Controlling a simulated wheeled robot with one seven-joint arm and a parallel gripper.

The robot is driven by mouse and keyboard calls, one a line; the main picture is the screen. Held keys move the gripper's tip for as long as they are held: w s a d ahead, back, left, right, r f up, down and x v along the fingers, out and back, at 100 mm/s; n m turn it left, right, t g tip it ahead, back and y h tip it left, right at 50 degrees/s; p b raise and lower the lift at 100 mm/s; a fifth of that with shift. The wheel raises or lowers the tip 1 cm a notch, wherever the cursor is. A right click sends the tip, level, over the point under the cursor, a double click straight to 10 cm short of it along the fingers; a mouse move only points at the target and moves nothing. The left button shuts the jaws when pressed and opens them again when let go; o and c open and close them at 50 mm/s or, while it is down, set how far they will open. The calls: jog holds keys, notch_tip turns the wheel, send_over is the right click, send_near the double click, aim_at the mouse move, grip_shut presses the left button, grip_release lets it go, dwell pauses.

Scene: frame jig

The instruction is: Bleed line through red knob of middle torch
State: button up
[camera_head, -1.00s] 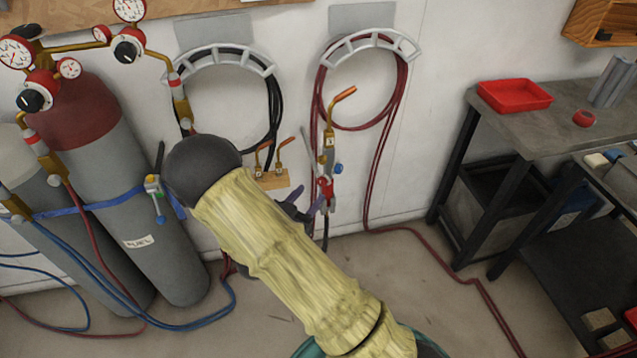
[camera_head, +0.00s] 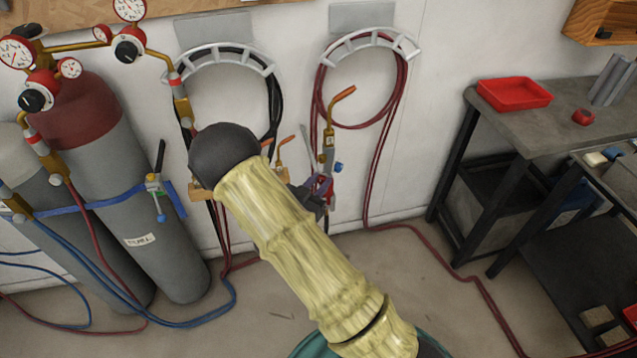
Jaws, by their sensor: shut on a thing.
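A brass torch (camera_head: 329,143) with a curved copper tip is upright in front of the wall, below the right hose hanger. It has a blue knob (camera_head: 338,168) on its right side and a red knob (camera_head: 325,186) low on its body. My gripper (camera_head: 316,196) is at the red knob and appears shut on it; the fingertips are small and partly hidden. Further copper torch tips (camera_head: 281,145) show to the left, above a wooden holder (camera_head: 203,193). My arm hides most of that holder, so I cannot tell the torches' full order.
Gas cylinders (camera_head: 165,215) with gauges and a blue strap stand at left. Red hose (camera_head: 440,250) runs along the floor. A workbench (camera_head: 560,120) with a red tray (camera_head: 514,94) stands at right. Open floor lies between bench and torches.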

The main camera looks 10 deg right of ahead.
jog(key=n+p, duration=0.1)
jog(key=n, duration=0.2)
jog(key=shift+r+p, duration=0.15)
jog(key=shift+p, duration=0.25)
jog(key=shift+n, duration=0.8)
jog(key=o, duration=1)
jog(key=shift+a, duration=0.1)
jog(key=b+v, duration=0.1)
jog(key=v, duration=1.6)
jog(key=shift+s+a+b, duration=0.1)
jog(key=shift+s+b, duration=0.05)
jog(key=shift+b, duration=0.25)
